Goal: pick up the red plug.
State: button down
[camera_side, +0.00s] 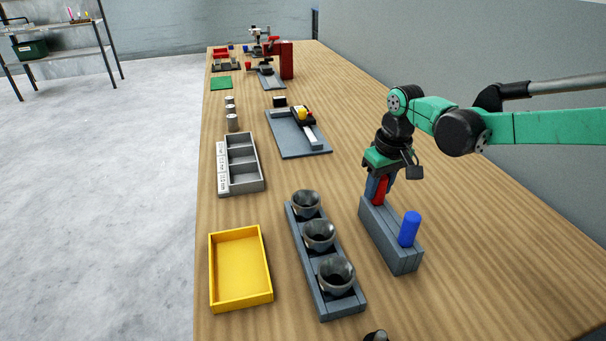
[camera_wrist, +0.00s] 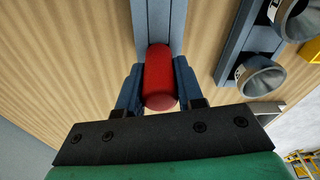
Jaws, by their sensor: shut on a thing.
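The red plug (camera_side: 380,190) stands upright at the far end of a grey block (camera_side: 390,237) in the side view. My gripper (camera_side: 379,187) is above that end of the block, pointing down, with its fingers on either side of the plug. In the wrist view the red plug (camera_wrist: 160,78) lies between the two blue-grey fingers of my gripper (camera_wrist: 159,92), which are shut on it. The plug's lower end is hidden, so I cannot tell whether it is still seated in the block. A blue plug (camera_side: 409,229) stands at the block's near end.
A grey rack with several metal cups (camera_side: 319,236) stands just left of the block. A yellow tray (camera_side: 240,268) and a grey compartment box (camera_side: 240,163) lie further left. A grey plate with a yellow-topped fixture (camera_side: 299,132) lies behind. Bare wood is right of the block.

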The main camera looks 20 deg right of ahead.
notch_tip(320, 180, up, 15)
dwell(1.4)
jog(key=s+d+f+m, duration=0.2)
jog(key=s+d+f, duration=0.1)
jog(key=s+d, duration=0.55)
jog(key=w+a+f, duration=0.1)
jog(key=w+a, duration=0.1)
jog(key=w+a+f+n, duration=0.1)
jog(key=w+a, duration=0.2)
jog(key=w+a+f+n, duration=0.1)
jog(key=w+a, duration=0.2)
jog(key=f, duration=0.8)
jog(key=shift+w+a+f, duration=0.2)
jog(key=shift+w+a, duration=0.05)
jog(key=shift+f, duration=0.1)
